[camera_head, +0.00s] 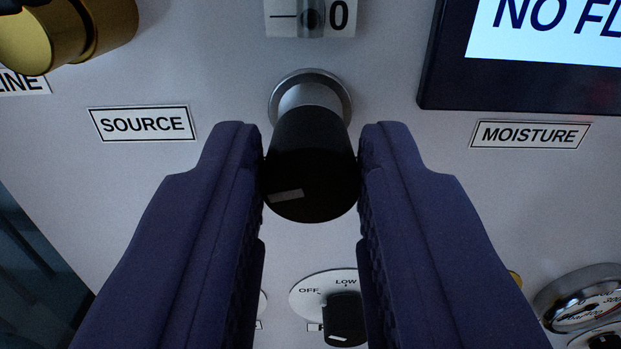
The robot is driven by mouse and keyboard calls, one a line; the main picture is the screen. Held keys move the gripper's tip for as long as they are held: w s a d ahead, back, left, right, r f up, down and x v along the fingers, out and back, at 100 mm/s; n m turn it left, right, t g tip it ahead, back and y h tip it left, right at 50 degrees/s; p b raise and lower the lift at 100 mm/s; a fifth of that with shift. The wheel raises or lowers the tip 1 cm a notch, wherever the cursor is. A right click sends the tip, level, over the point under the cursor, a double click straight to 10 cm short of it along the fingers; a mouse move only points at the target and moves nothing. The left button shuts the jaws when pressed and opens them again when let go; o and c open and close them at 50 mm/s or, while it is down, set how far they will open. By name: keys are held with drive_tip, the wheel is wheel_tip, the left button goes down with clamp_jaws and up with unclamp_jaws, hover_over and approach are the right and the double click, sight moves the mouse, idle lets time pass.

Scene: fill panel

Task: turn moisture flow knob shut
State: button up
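A black cylindrical knob (310,165) on a silver round base (311,90) sticks out of the pale panel at the centre of the view. A short white mark shows on its lower front face. My gripper (311,165) has its two dark blue fingers on either side of this knob, touching or nearly touching both sides. A "MOISTURE" label (530,134) is to the right of the knob, under a screen (545,50) reading "NO FL", cut off by the frame. No label directly on this knob names it.
A "SOURCE" label (143,123) is to the left. A brass-coloured fitting (65,35) is at the upper left. Below, between my fingers, is a smaller black knob (344,320) with "OFF" and "LOW" marks. A round gauge (582,303) is lower right.

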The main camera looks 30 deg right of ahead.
clamp_jaws()
drive_tip(key=shift+b, duration=0.5)
